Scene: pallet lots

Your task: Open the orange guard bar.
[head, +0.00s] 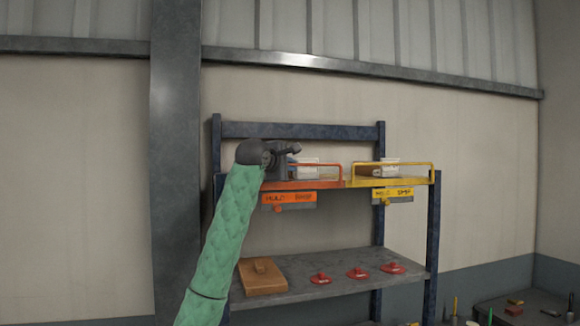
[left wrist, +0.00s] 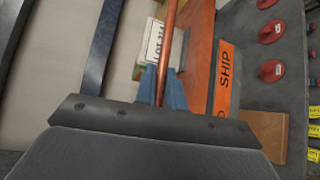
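The orange guard bar (head: 325,164) stands along the front of the left, orange bay on the upper shelf in the head view. In the left wrist view the bar (left wrist: 169,40) runs down between the two blue fingers. My left gripper (left wrist: 162,88) is closed in on the bar, with a finger close on each side. In the head view my left gripper (head: 293,154) is at the bar's left part and hides it. My right gripper does not show.
A yellow guard bar (head: 405,164) fronts the right bay. An orange sign (head: 288,198) hangs below the orange bay. The lower shelf (head: 320,284) holds a brown box (head: 262,278) and red-handled items (head: 357,273). A white-labelled stack (left wrist: 155,45) lies behind the bar.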

